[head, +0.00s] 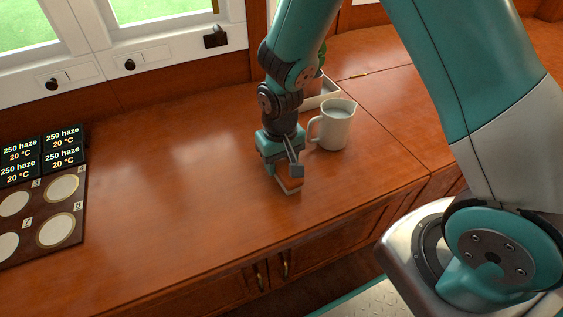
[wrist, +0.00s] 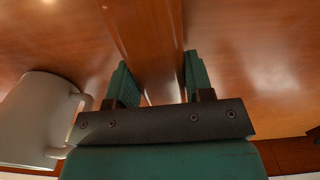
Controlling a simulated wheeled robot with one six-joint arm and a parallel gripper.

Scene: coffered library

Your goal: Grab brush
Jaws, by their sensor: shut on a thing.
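My gripper (head: 284,170) is low over the wooden counter, to the left of the white mug. In the wrist view its two green fingers (wrist: 159,85) stand on either side of a wooden brush (wrist: 148,40), and they are shut on it. The brush is a reddish-brown bar that runs up out of the top of that view. In the head view only a small part of the brush (head: 290,187) shows below the fingers, with a pale lower edge. The rest is hidden by my gripper. I cannot tell whether the brush touches the counter.
A white mug (head: 335,126) stands close to the right of my gripper; it also shows in the wrist view (wrist: 38,115). A pale tray (head: 323,93) is behind it. Black labelled blocks and a board with round pads (head: 77,209) are at left. The counter between is clear.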

